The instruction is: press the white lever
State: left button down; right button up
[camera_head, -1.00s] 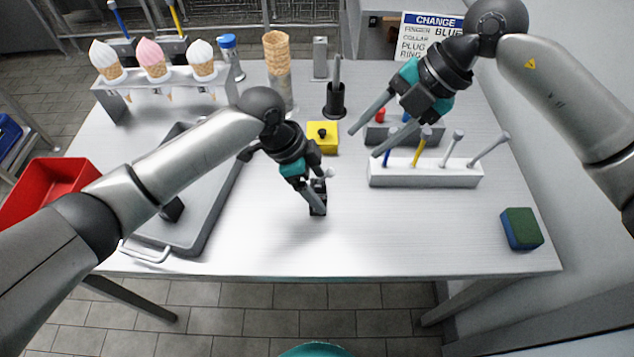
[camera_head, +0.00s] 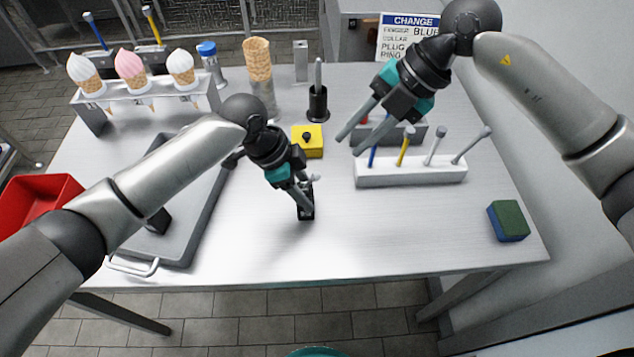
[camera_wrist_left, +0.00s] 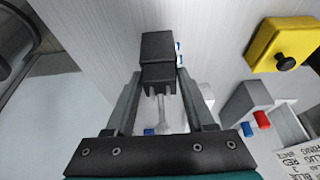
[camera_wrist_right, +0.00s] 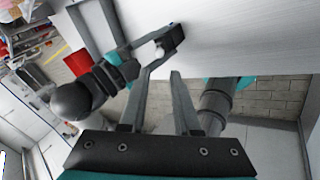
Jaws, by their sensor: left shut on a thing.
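A small black box (camera_head: 306,213) stands on the table with a white lever (camera_head: 315,178) at its top. My left gripper (camera_head: 304,200) is shut on the box from above. The left wrist view shows the black box (camera_wrist_left: 158,48) between the fingers, with the pale lever (camera_wrist_left: 162,118) reaching back toward the palm. The right wrist view shows the box (camera_wrist_right: 172,38) and the lever's white round end (camera_wrist_right: 161,54).
A white rack (camera_head: 410,172) with several coloured sticks stands right of the box. A yellow block (camera_head: 308,140) with a black knob is behind it. A grey tray (camera_head: 185,215) lies left, a green-blue sponge (camera_head: 508,221) right. The table front is clear.

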jog(key=n, duration=0.1)
jog(key=f+n+y, duration=0.1)
jog(key=shift+s+d+f+n+g, duration=0.1)
jog(key=shift+s+d+n+g, duration=0.1)
jog(key=shift+d+n+g, duration=0.1)
grip_shut()
jog(key=s+d+f+n+t+y, duration=0.2)
jog(key=d+f+n+y, duration=0.5)
jog(key=n, duration=1.1)
jog(key=d+f, duration=0.1)
jog(key=d, duration=0.2)
jog(key=shift+n, duration=0.4)
jog(key=shift+w, duration=0.1)
